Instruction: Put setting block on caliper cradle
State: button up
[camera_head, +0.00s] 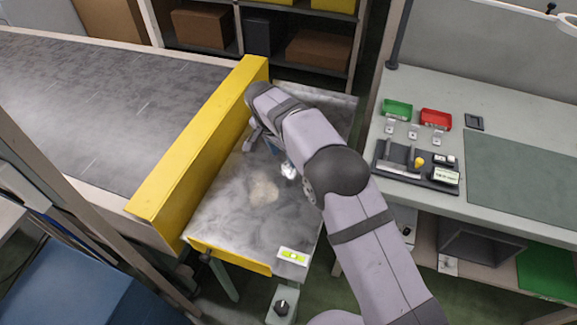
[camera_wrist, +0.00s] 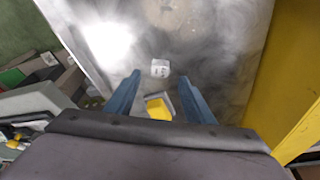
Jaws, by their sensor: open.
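My gripper (camera_wrist: 160,92) is open over the metal pan surface (camera_head: 235,215), its two blue fingers apart. In the wrist view a small whitish block (camera_wrist: 160,68) with dark marks, probably the setting block, lies on the metal just beyond the fingertips. A yellow and grey piece (camera_wrist: 158,108) shows between the fingers; I cannot tell whether they touch it.
A tall yellow guard (camera_head: 205,145) borders the metal surface beside the conveyor (camera_head: 85,105). The right bench carries a green bin (camera_head: 397,109), a red bin (camera_head: 436,119), small hooks or tags, and a green mat (camera_head: 525,170) with free room. Shelves stand behind.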

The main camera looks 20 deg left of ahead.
aim_at(288, 164)
jog(key=shift+p+x, duration=0.9)
jog(key=shift+x, duration=1.95)
jog(key=shift+c, duration=0.5)
grip_shut()
jog(key=shift+w+r, duration=0.1)
notch_tip(288, 164, up, 10)
jog(key=b, duration=0.1)
jog(key=shift+b, duration=0.4)
